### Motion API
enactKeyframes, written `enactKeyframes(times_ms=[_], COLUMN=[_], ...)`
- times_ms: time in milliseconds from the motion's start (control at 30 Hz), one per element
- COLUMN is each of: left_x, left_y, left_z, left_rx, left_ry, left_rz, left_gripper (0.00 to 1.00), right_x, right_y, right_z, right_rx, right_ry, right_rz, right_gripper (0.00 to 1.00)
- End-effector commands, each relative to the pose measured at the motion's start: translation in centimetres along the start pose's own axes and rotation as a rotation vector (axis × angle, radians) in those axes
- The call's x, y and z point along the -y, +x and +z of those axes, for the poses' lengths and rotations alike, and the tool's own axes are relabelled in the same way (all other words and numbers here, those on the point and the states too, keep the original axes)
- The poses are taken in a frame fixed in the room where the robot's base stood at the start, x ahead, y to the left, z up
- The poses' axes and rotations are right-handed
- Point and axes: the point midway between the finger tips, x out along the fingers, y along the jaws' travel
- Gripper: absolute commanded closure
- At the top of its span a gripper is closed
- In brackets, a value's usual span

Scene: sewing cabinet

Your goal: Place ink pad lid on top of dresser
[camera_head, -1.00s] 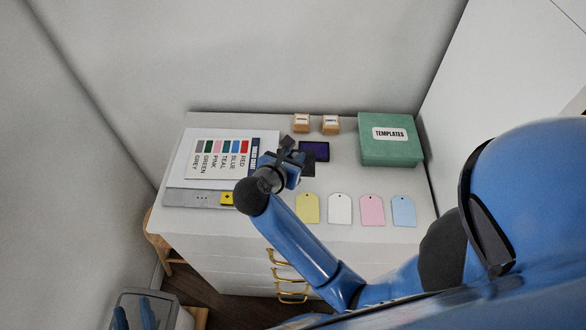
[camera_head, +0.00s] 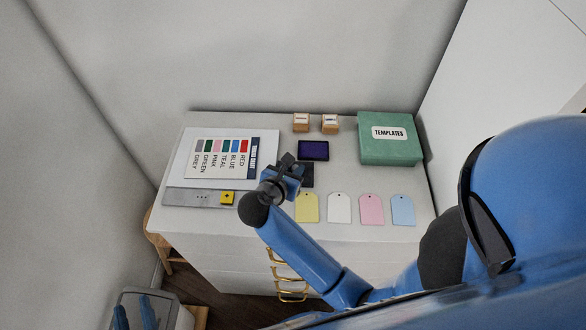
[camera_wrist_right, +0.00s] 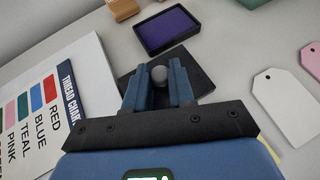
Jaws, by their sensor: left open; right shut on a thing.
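The dark, flat ink pad lid (camera_head: 308,178) is just in front of the ink pad, over the dresser top (camera_head: 348,172). My right gripper (camera_head: 290,170) is shut on the lid's grey knob; the right wrist view also shows the gripper (camera_wrist_right: 159,82) with the lid (camera_wrist_right: 200,80) beyond the fingers. Whether the lid touches the dresser top is hard to tell. The uncovered purple ink pad (camera_head: 313,150) lies behind the lid. My left gripper (camera_head: 134,313) is open and empty at the lower left, low beside the dresser, partly cut off.
A thread chart (camera_head: 225,153) and grey strip with a yellow square (camera_head: 227,198) lie left. A green templates box (camera_head: 390,140) stands back right, and two wooden stamps (camera_head: 301,122) at the back. Several coloured tags (camera_head: 340,208) line the front. Clear surface lies right of the lid.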

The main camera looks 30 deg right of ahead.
Motion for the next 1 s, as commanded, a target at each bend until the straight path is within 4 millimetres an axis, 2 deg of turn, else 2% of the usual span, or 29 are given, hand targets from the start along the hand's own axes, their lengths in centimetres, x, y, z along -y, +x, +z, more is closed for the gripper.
enactKeyframes(times_ms=[67, 100, 233, 667, 867, 1000], left_x=[0.0, 0.0, 0.0, 0.0, 0.0, 0.0], left_y=[0.0, 0.0, 0.0, 0.0, 0.0, 0.0], left_z=[0.3, 0.2, 0.1, 0.0, 0.5, 0.9], left_rx=[0.000, 0.000, 0.000, 0.000, 0.000, 0.000], left_ry=[0.000, 0.000, 0.000, 0.000, 0.000, 0.000], left_rz=[0.000, 0.000, 0.000, 0.000, 0.000, 0.000], left_gripper=[0.57, 0.57, 0.57, 0.57, 0.57, 0.57], right_x=[0.0, 0.0, 0.0, -0.1, -0.1, -0.2], right_y=[0.2, 0.1, 0.1, -0.4, -3.1, -5.7], right_z=[-0.3, -0.2, -0.2, 0.1, 0.0, 0.0], right_rx=[0.000, 0.000, 0.000, 0.000, 0.001, 0.001], right_ry=[0.000, 0.000, 0.000, 0.000, -0.001, 0.000], right_rz=[0.000, 0.000, 0.000, 0.002, 0.007, 0.007], right_gripper=[1.00, 0.70, 0.51, 0.51, 0.51, 0.51])
